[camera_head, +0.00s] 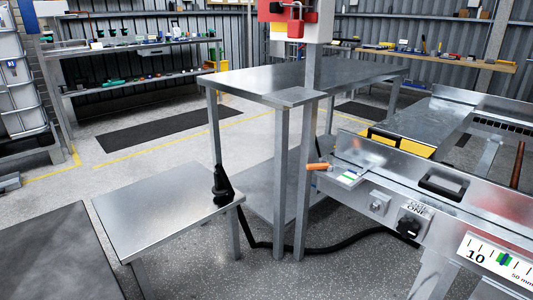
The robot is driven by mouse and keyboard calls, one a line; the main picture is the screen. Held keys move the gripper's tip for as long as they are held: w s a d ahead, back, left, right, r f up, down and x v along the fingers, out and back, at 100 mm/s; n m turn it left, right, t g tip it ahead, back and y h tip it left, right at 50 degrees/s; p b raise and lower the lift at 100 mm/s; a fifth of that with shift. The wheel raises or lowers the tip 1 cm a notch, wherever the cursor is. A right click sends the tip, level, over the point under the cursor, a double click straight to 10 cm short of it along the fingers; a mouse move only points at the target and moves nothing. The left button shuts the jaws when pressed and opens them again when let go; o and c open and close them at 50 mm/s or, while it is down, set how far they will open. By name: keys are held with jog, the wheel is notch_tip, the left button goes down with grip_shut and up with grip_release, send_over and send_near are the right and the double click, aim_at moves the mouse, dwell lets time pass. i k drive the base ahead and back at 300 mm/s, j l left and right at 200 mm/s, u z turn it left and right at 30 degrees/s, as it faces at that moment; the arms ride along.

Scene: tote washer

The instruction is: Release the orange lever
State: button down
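The orange lever (318,166) is a short orange handle at the left end of the steel washer frame (470,207), just right of a grey upright post. It lies about level and sits next to a small plate with a white and green label (349,178). What it is fixed to is too small to make out. My gripper is not in this view, so nothing of it shows near the lever.
A low steel table (165,213) stands at front left, with a black plug (222,190) at its right edge. A black cable (330,247) runs across the floor to the washer. A taller steel table (310,78) stands behind. Floor between the dark mats is clear.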

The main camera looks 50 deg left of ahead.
aim_at(329, 167)
jog(key=i+j+u, duration=0.15)
jog(key=i+u, duration=0.15)
jog(key=u, duration=0.15)
jog(key=i+j+u, duration=0.1)
jog(key=i+u, duration=0.2)
jog(key=u, duration=0.2)
jog(key=i+u, duration=0.25)
jog(key=u, duration=0.2)
jog(key=i+l+u, duration=0.2)
jog(key=u, duration=0.3)
jog(key=i, duration=0.1)
